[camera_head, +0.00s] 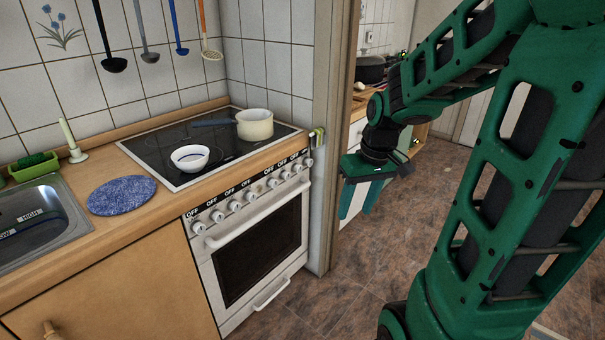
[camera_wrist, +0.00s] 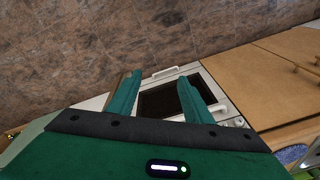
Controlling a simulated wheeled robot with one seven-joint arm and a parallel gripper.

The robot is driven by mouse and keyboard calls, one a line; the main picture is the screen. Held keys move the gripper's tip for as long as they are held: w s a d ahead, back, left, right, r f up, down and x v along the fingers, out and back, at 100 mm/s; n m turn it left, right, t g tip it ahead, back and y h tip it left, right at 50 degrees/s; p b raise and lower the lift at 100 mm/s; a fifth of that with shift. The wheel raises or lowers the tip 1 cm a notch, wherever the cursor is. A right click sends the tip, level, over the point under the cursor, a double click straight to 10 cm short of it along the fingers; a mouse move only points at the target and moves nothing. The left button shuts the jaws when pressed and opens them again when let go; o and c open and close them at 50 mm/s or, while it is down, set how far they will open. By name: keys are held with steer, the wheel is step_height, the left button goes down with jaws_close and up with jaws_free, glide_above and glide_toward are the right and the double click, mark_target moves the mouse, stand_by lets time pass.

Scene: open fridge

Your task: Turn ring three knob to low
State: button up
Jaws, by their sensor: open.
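A row of several white knobs (camera_head: 235,205) runs along the front panel of the white stove (camera_head: 224,279), under labels that read OFF. I cannot tell from the labels which knob is ring three. My gripper (camera_head: 358,206) hangs to the right of the stove, apart from the knobs, with its fingers pointing down. In the wrist view my gripper (camera_wrist: 158,82) is open and empty, its two green fingers apart. The oven door (camera_wrist: 160,101) shows between and beyond the fingers, and part of the knob row (camera_wrist: 238,122) shows at the right.
A white bowl (camera_head: 190,157) and a cream pot (camera_head: 255,125) stand on the black cooktop (camera_head: 160,134). A blue round mat (camera_head: 122,196) lies on the counter beside the sink (camera_head: 40,222). A door frame (camera_head: 335,100) stands right of the stove. The tiled floor (camera_head: 355,290) in front is clear.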

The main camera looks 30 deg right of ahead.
steer(key=w+f+n+t+y, duration=0.2)
steer(key=w+f, duration=0.2)
steer(key=w, duration=0.6)
steer(key=w+f+n+t+y, duration=0.1)
steer(key=w+f+n+y, duration=0.1)
steer(key=w+f, duration=0.5)
steer(key=m+t+y, duration=0.1)
steer(key=t, duration=1.1)
glide_toward(301, 170)
steer(key=x, duration=0.9)
steer(key=shift+w+a, duration=0.15)
steer(key=shift+a, duration=0.05)
steer(key=shift+c, duration=0.7)
steer(key=c, duration=0.9)
steer(key=shift+d+m, duration=0.15)
steer(key=shift+m, duration=0.15)
